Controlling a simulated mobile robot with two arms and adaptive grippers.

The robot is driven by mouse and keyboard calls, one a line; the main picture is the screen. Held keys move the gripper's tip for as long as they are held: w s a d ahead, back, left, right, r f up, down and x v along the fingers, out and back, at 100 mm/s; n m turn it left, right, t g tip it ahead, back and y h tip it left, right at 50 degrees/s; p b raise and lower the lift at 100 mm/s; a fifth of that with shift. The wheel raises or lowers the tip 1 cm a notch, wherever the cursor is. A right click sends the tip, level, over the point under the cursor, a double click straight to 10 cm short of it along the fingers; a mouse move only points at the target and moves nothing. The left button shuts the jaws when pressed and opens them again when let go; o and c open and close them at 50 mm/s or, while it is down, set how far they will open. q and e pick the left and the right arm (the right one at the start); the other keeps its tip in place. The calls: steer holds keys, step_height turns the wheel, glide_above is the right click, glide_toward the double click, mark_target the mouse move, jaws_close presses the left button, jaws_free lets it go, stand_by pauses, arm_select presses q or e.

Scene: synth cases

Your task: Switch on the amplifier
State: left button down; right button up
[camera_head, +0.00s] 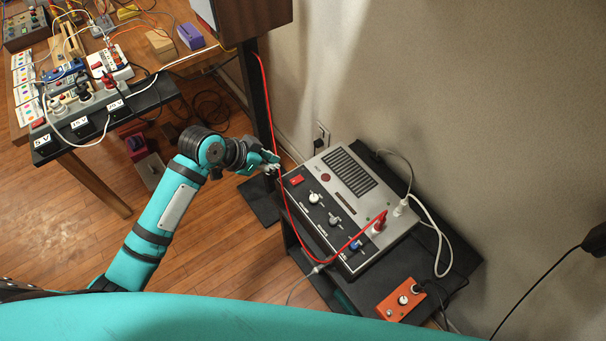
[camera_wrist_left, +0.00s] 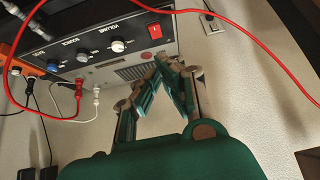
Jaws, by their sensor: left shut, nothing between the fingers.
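The grey amplifier (camera_head: 372,205) stands on a low black stand by the wall. Its dark front panel carries a red rocker switch (camera_head: 297,180) at the far-left end and several knobs. The red switch also shows in the wrist view (camera_wrist_left: 154,31), beside the volume knob (camera_wrist_left: 117,45). A small round dark-red lamp (camera_head: 325,178) sits on top and looks unlit. My left gripper (camera_head: 274,166) is shut and empty, just beyond the switch end of the amplifier. In the wrist view its fingertips (camera_wrist_left: 164,62) meet below the switch; whether they touch the case I cannot tell.
A red cable (camera_head: 283,197) hangs down past my gripper and across the front panel to a red plug (camera_head: 379,224). An orange box (camera_head: 401,299) lies at the stand's near end. A cluttered workbench (camera_head: 92,183) stands at left. The wall is close behind.

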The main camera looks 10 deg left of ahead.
arm_select(q)
steer(key=r, duration=0.2)
glide_above(301, 179)
steer(key=s+a, duration=0.1)
steer(key=s, duration=0.1)
steer(key=shift+m, duration=0.3)
steer(key=f, duration=0.8)
steer(key=shift+w+a+f, duration=0.15)
steer(key=shift+w+a, duration=0.05)
step_height(301, 179, down, 3)
steer(key=shift+s+a+r, duration=0.1)
steer(key=shift+a+r, duration=0.05)
steer(key=shift+r, duration=0.05)
steer(key=shift+a+f, duration=0.1)
steer(key=shift+f, duration=0.6)
arm_select(e)
steer(key=shift+s+a, duration=0.1)
steer(key=shift+s, duration=0.05)
arm_select(q)
steer(key=shift+s+a+f, duration=0.15)
steer(key=shift+s+f, duration=0.05)
steer(key=shift+f, duration=0.2)
arm_select(e)
steer(key=shift+a, duration=0.15)
arm_select(q)
steer(key=shift+w+r, duration=0.1)
steer(key=shift+r, duration=0.05)
arm_select(e)
steer(key=shift+a, duration=0.1)
